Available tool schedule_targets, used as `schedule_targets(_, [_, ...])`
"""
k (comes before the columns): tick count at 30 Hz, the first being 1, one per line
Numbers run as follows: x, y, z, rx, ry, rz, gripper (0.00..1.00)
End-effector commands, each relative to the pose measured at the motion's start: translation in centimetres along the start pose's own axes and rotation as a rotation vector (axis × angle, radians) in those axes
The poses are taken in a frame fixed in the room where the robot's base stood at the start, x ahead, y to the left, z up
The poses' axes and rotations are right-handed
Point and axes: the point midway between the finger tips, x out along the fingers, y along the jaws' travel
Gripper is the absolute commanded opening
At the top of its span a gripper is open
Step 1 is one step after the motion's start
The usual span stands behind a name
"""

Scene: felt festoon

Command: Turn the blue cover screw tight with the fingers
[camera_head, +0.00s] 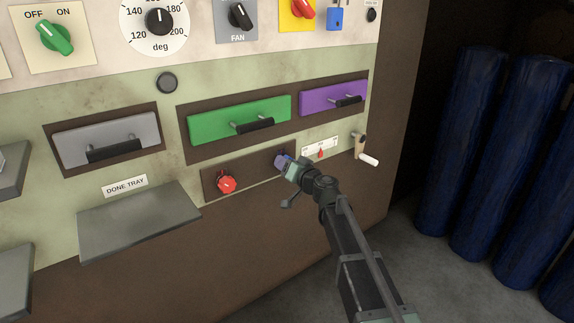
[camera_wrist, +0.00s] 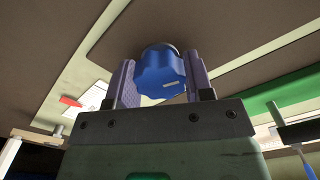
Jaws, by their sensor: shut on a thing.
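The blue cover screw (camera_wrist: 160,75) is a lobed knob with a short pale mark, on the brown cover plate (camera_head: 246,182) in the machine front. In the wrist view it sits between the two fingers of my gripper (camera_wrist: 163,82), which are shut on its sides. In the head view my gripper (camera_head: 285,162) is at the right end of the plate and mostly hides the blue screw. A red screw (camera_head: 227,184) sits at the plate's left end, free of my gripper.
A green drawer (camera_head: 215,121) and a purple drawer (camera_head: 325,98) with black handles are just above. A small scale with a red pointer (camera_head: 321,152) and a crank with a white handle (camera_head: 368,160) are close on the right. A grey done tray (camera_head: 140,222) juts out at lower left.

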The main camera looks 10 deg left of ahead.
Motion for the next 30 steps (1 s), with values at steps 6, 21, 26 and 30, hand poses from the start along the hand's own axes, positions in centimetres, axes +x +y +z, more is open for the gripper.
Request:
schedule_targets(6, [-0.07, -0.04, 0.03, 0.203, 0.000, 0.000, 0.24])
schedule_targets(21, [-0.10, -0.09, 0.02, 0.678, 0.000, 0.000, 0.24])
schedule_targets(26, [-0.10, -0.10, 0.01, 0.830, 0.000, 0.000, 0.24])
schedule_targets(30, [-0.11, -0.10, 0.00, 0.960, 0.000, 0.000, 0.24])
